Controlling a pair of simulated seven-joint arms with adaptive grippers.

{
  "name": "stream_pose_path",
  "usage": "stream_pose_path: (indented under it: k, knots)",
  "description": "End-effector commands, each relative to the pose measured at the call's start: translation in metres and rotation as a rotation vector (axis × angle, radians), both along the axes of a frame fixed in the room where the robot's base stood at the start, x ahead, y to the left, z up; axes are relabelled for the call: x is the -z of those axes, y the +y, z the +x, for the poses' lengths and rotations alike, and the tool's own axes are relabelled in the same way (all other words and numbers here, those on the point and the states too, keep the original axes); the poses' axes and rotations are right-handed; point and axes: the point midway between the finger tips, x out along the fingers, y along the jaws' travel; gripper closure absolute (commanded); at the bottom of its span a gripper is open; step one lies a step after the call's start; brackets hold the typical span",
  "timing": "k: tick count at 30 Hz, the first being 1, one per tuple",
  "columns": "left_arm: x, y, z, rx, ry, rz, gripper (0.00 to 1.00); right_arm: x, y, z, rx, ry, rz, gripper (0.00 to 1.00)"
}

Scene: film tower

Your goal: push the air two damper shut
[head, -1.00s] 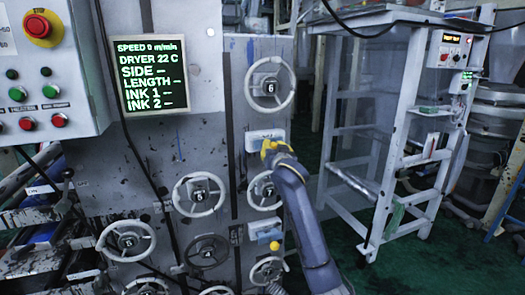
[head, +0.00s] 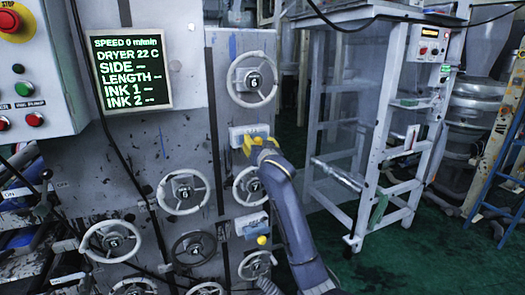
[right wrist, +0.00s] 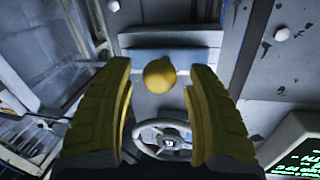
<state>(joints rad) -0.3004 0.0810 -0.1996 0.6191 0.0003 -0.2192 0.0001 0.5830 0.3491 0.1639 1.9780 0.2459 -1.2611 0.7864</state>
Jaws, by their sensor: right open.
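Two pale damper plates sit on the grey tower, an upper one (head: 237,137) and a lower one (head: 247,221). Their labels are too small to read, so I cannot tell which is air two. The lower one has a yellow ball knob (head: 262,240). My right gripper (head: 258,142), with yellow fingers, is at the upper plate and hides part of it. In the right wrist view its fingers are apart, with a yellow ball knob (right wrist: 159,75) showing between them in front of a pale plate (right wrist: 172,55). I cannot tell whether they touch. My left gripper is out of view.
Handwheels surround the plates, one above (head: 252,80) and one between them (head: 249,186). A display (head: 130,70) and a button panel (head: 30,80) are at left. A white frame stand (head: 395,130) is at right, with green floor (head: 400,265) in front.

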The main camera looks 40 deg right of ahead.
Motion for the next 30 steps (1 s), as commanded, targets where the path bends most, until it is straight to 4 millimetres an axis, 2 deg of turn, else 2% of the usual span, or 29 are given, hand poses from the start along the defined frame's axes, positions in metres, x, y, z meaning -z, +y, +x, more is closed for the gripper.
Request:
stream_pose_path:
  k: [15, 21, 30]
  knots:
    - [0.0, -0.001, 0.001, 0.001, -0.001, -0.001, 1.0, -0.001, 0.035, -0.077, 0.0, -0.003, 0.001, 0.44]
    - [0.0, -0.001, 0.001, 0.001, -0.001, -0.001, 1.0, -0.001, 0.042, -0.092, -0.001, -0.003, 0.001, 0.44]
    - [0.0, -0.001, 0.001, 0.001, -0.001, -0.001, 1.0, -0.001, 0.044, -0.097, 0.0, -0.002, 0.0, 0.44]
